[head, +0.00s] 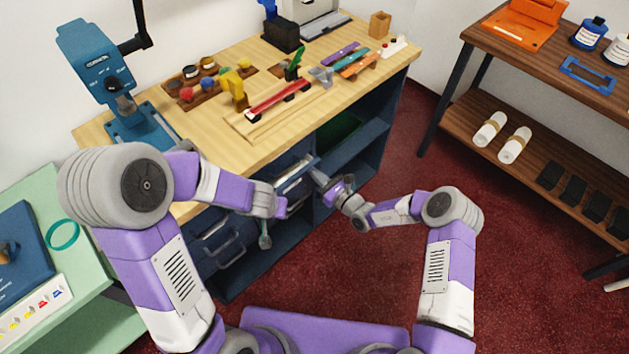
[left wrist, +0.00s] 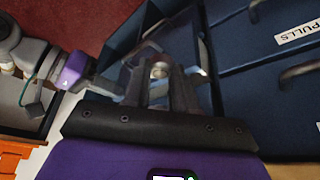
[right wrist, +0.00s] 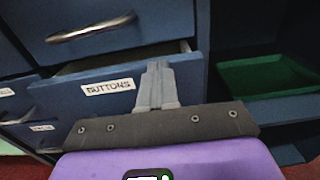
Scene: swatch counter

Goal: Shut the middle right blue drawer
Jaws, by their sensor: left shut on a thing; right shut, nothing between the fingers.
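The blue drawer labelled BUTTONS (right wrist: 135,84) stands partly open in the right wrist view, with a strip of its inside showing. In the head view an open blue drawer (head: 296,181) juts from the counter's right drawer column. My right gripper (right wrist: 156,72) is shut and empty, its fingertips in front of the BUTTONS drawer's right part; I cannot tell whether they touch it. It also shows in the head view (head: 318,177). My left gripper (left wrist: 160,85) is shut on a small round grey thing (left wrist: 160,69), low in front of the drawers.
A drawer with a metal handle (right wrist: 92,29) lies above the BUTTONS drawer. Open shelves with a green tray (right wrist: 268,75) lie to the right. Red floor (head: 330,270) is clear in front.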

